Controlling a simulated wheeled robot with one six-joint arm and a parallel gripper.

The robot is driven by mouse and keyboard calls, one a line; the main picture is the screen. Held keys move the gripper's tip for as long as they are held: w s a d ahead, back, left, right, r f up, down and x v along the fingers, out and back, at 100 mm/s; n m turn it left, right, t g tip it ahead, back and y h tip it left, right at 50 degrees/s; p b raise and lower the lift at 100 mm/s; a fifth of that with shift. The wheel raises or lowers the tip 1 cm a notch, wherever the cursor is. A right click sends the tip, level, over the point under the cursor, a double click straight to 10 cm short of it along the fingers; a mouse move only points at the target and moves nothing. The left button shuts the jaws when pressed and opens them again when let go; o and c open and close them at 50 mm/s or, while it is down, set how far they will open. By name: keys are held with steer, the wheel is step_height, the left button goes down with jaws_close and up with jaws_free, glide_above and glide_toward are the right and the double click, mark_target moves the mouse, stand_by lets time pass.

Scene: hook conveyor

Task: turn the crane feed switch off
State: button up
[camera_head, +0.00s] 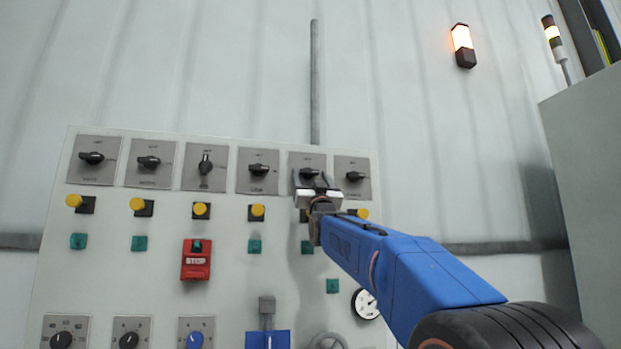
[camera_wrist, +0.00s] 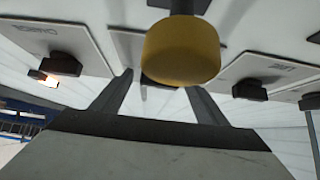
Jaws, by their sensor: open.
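A row of black rotary switches on grey plates runs along the top of the panel. The far-right switch (camera_head: 355,176) has its handle roughly level; in the wrist view its plate, at left, carries an upside-down label that seems to read CRANE, above a dark knob (camera_wrist: 60,64). My gripper (camera_head: 316,187) is open in front of the lower part of the fifth switch (camera_head: 309,173), just left of the far-right one. In the wrist view both fingers point at the fifth plate, and a yellow button largely hides its knob. I cannot tell whether the fingers touch it.
The yellow button (camera_wrist: 182,52) is very close to my fingers. More yellow buttons, green buttons and a red switch (camera_head: 195,262) lie lower on the panel (camera_head: 225,225). A vertical conduit (camera_head: 314,80) rises above it. An orange lamp (camera_head: 462,45) glows on the wall.

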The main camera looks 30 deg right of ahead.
steer(key=c, duration=1.1)
steer(key=shift+o, duration=0.2)
